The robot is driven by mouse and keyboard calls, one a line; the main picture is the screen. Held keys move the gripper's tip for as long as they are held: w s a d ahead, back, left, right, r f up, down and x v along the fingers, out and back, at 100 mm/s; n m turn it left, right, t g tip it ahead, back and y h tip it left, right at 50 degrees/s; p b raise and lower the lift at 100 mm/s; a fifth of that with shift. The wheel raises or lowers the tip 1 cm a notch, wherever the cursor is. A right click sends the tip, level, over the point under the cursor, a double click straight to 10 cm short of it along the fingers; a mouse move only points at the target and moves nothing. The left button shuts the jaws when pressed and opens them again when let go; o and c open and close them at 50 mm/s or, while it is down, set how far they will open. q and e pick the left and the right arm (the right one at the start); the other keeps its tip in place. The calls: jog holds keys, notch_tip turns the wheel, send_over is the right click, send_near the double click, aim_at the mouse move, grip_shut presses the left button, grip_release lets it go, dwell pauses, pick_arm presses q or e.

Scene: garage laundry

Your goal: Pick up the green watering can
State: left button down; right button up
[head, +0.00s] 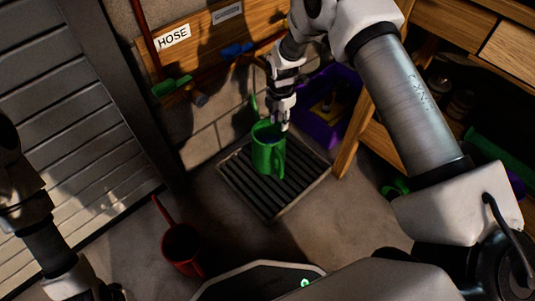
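The green watering can (266,159) stands on the slatted floor grate, with its thin spout rising at the left and its handle toward me. My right gripper (283,122) reaches down from above, with its fingertips at the can's top opening. The fingers overlap the rim in the picture. I cannot tell whether they touch it or whether they are open or shut. My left arm comes in at the lower left, far from the can, and its fingers are cut off by the bottom edge.
The grate (247,194) lies by the wall below a wooden board with a HOSE label (173,37) and taps. A purple crate (321,137) and a wooden bench leg (354,133) stand close at the right. A red watering can (181,247) stands on the floor, front left.

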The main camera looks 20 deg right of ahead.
aim_at(280, 141)
notch_tip(280, 141, down, 7)
jog(key=b, duration=0.3)
jog(key=shift+r, duration=0.2)
jog(key=f+b, duration=0.2)
jog(key=f, duration=0.1)
jog(key=f+b, duration=0.2)
jog(key=shift+d+f, duration=0.2)
jog(key=shift+d, duration=0.05)
jog(key=shift+r, duration=0.2)
grip_shut()
